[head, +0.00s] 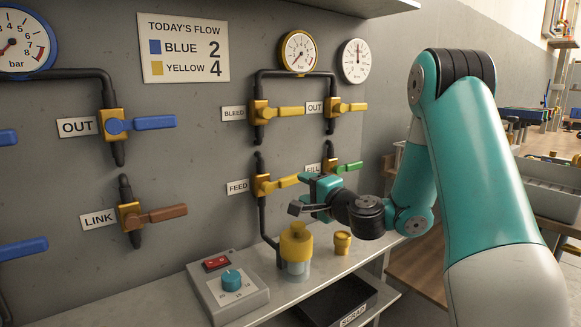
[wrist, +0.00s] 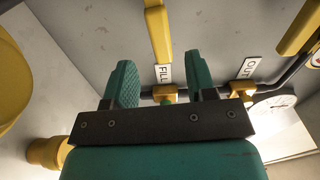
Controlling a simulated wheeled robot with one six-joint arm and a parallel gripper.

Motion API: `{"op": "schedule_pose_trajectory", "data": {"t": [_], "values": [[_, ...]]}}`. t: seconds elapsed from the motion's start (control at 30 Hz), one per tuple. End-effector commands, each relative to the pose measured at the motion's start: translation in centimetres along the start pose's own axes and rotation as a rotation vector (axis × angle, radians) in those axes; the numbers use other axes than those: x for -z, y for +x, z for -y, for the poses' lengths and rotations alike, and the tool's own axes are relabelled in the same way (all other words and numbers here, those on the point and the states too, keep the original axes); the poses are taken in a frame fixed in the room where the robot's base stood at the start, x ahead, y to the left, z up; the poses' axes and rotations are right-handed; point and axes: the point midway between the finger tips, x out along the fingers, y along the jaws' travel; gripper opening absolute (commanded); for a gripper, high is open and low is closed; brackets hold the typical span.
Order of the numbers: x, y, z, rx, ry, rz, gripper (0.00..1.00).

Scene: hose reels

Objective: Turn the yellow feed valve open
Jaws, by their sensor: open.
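The feed valve (head: 263,185), beside the FEED label (head: 237,187), has a yellow handle (head: 288,181) pointing right, crosswise to its vertical pipe. My teal gripper (head: 306,193) is at the handle's right end in the head view, with its jaws apart. In the wrist view my gripper (wrist: 165,68) is open, one finger on each side of a yellow handle (wrist: 157,30), which appears to be the feed handle. Its tip reaches between the fingertips, with gaps visible on both sides. The wrist hides part of the fingers in the head view.
The yellow bleed valve (head: 260,112) is above and the green fill handle (head: 348,167) is to the right. Below stand a yellow-capped jar (head: 296,242) and a small yellow cup (head: 342,243). A switch box (head: 228,287) sits on the shelf at left.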

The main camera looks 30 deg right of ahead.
Motion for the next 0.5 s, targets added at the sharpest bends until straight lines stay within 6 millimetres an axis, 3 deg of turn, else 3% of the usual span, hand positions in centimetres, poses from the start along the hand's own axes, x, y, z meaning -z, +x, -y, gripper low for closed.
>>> {"op": "schedule_pose_trajectory", "data": {"t": [0.2, 0.5], "values": [[-0.1, 4.5, 0.5, 0.003, -0.001, 0.003, 0.51], [-0.1, 6.9, 0.1, 0.001, 0.001, 0.000, 0.51]]}}
